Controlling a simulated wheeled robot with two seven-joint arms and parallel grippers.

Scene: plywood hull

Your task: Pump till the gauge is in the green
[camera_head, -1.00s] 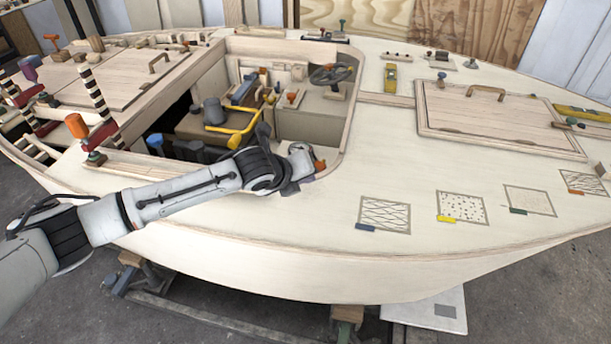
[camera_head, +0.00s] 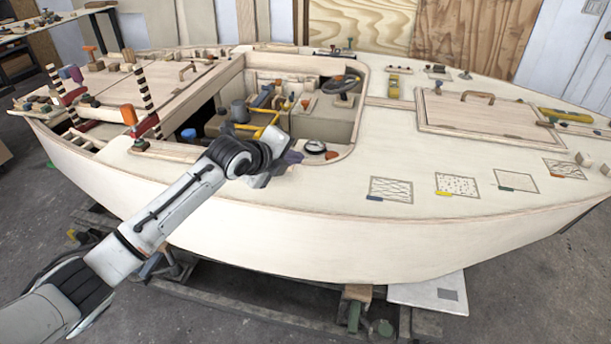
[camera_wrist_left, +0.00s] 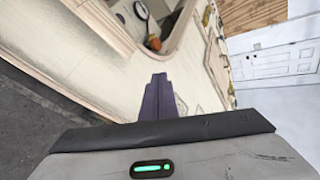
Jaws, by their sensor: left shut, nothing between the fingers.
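The gauge (camera_head: 315,147) is a small round dial with a pale face and dark rim on the deck edge by the cockpit opening. Its needle and any green zone are too small to read. A yellow bar-like handle (camera_head: 252,128), perhaps the pump lever, is in the cockpit beside a grey cylinder (camera_head: 239,111). My left gripper (camera_head: 293,157) is shut and empty, just left of the gauge and apart from the yellow handle. Its dark purple fingers (camera_wrist_left: 158,90) are together in the left wrist view. My right gripper is not in view.
A steering wheel (camera_head: 340,83) stands in the cockpit. An orange-topped post (camera_head: 129,115) and striped posts (camera_head: 145,88) stand on the left deck. A wooden hatch (camera_head: 475,113) lies right. The front deck between cockpit and patterned squares (camera_head: 391,189) is clear.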

